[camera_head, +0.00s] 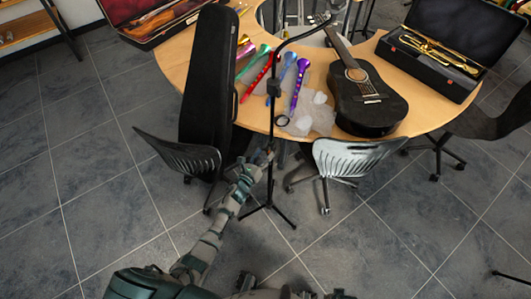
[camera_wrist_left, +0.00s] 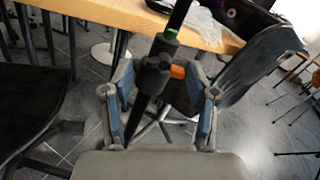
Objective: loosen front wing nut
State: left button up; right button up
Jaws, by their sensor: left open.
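A black stand (camera_head: 271,120) rises from the floor in front of the curved table, and its boom reaches over the tabletop. In the left wrist view its black clamp (camera_wrist_left: 153,78) carries an orange wing nut (camera_wrist_left: 177,72) on the right side. A green ring shows above the clamp on the pole. My left gripper (camera_head: 263,157) is at the stand's upright in the head view. In the left wrist view my left gripper (camera_wrist_left: 160,82) is open, its blue-padded fingers on either side of the clamp. Whether a finger touches the nut is unclear. My right gripper is out of view.
The table edge (camera_wrist_left: 130,16) lies behind the clamp. A tall black case (camera_head: 208,80) leans left of the stand. Chairs (camera_head: 180,155) and (camera_head: 345,158) flank it closely. A black guitar (camera_head: 368,108) and colourful horns (camera_head: 300,85) lie on the table. Floor in front is open.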

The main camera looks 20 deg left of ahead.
pick_arm(q)
jog(key=shift+x, duration=0.8)
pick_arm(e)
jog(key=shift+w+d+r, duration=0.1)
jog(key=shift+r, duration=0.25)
pick_arm(q)
jog(key=shift+d, duration=0.1)
jog(key=shift+s, duration=0.1)
jog(key=c, duration=1)
